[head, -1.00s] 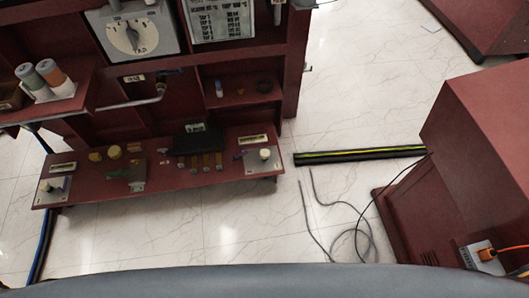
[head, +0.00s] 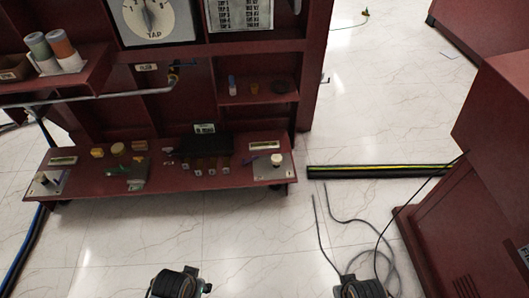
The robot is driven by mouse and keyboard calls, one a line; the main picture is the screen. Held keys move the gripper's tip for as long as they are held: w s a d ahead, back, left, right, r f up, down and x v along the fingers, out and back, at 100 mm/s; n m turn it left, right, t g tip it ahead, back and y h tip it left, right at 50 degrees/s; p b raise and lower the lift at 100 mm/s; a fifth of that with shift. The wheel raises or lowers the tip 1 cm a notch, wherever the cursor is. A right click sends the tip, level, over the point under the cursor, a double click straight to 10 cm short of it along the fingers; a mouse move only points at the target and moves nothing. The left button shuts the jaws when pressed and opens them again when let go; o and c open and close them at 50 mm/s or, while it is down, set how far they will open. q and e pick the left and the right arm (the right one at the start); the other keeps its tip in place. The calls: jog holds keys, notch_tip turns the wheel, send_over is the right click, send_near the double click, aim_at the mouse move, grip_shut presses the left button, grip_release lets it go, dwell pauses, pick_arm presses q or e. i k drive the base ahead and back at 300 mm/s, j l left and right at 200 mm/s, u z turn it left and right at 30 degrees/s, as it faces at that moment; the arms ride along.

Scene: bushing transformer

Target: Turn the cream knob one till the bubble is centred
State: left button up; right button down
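A small pale level-like strip lies near each, the left strip (head: 63,160) and the right strip (head: 265,145). Any bubble is too small to make out. What look like my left gripper (head: 178,283) and my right gripper (head: 362,288) show as dark shapes at the bottom edge, over the floor and well short of the shelf. Their fingers cannot be made out.
The red shelf (head: 180,182) also carries yellow pieces (head: 117,148) and a black box (head: 205,144). A TAP dial (head: 152,18) is above. A red cabinet (head: 490,130) stands right. A yellow-striped black strip (head: 375,171) and loose cables (head: 335,225) lie on the floor.

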aim_at(276, 158)
jog(key=u, duration=0.55)
jog(key=i+l+u, duration=0.1)
jog(key=u, duration=0.45)
jog(key=l+u, duration=0.1)
jog(key=u, duration=0.45)
jog(key=l+u, duration=0.1)
jog(key=u, duration=0.45)
jog(key=l+u, duration=0.1)
jog(key=u, duration=0.45)
jog(key=l+u, duration=0.1)
jog(key=u, duration=1)
jog(key=k+l+u, duration=0.1)
jog(key=u, duration=0.45)
jog(key=k+l, duration=0.2)
jog(key=k, duration=0.35)
jog(key=k+z, duration=0.1)
jog(key=z, duration=0.35)
jog(key=l+z, duration=0.1)
jog(key=z, duration=0.35)
jog(key=k+l+z, duration=0.1)
jog(key=z, duration=0.3)
